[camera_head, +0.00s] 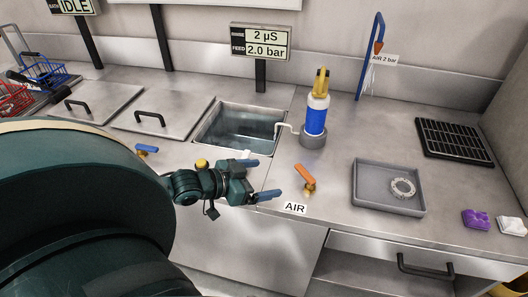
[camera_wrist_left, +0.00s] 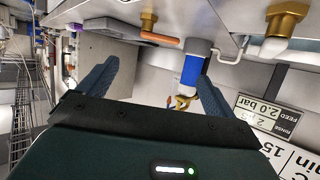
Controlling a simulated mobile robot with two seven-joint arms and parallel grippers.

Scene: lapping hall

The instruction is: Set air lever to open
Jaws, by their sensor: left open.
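The air lever (camera_head: 305,174) is a short orange handle on a brass valve (camera_head: 309,187) at the front of the steel counter, just behind the AIR label (camera_head: 295,208). It slants up and to the left in the head view. The orange lever also shows in the left wrist view (camera_wrist_left: 160,38), near the top, beside its brass fitting (camera_wrist_left: 148,20). My left gripper (camera_head: 266,179) is open and empty, with blue fingertips pointing right toward the lever. It is left of the lever, with a gap between them. My right gripper is not in view.
A blue-and-white bottle (camera_head: 316,115) stands in a grey holder behind the lever. A grey tray (camera_head: 365,201) with a pale ring (camera_head: 403,188) lies to the right. An open sink basin (camera_head: 240,125) is behind my gripper. A blue lever (camera_head: 147,149) sits farther left.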

